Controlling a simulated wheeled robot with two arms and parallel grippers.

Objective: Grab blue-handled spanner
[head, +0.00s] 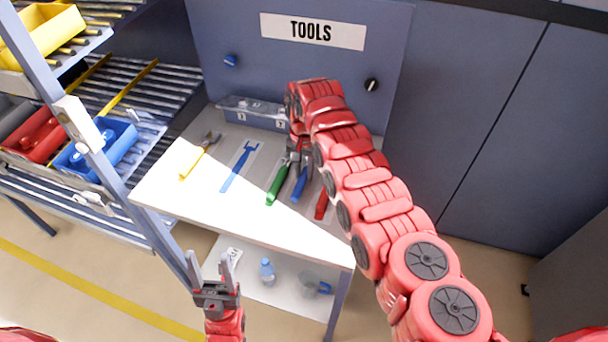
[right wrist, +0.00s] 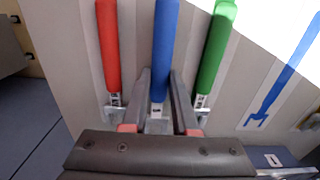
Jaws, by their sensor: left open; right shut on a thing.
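The blue-handled spanner (head: 299,184) lies on the white tool bench between a green-handled tool (head: 278,183) and a red-handled tool (head: 321,205). My right gripper (head: 302,158) is down at its metal end. In the right wrist view the blue handle (right wrist: 166,45) runs away from between my right fingers (right wrist: 158,110), which are shut on the metal part just below the handle. The spanner's far tip is hidden by the gripper body. My left gripper (head: 216,276) is open and empty, low in front of the bench.
A flat blue spanner shape (head: 238,170) and a yellow-handled tool (head: 195,162) are further left on the bench top (head: 165,190). A grey-blue bin (head: 255,113) stands at the back. A bottle (head: 267,271) is on the lower shelf. Racks with coloured bins stand left.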

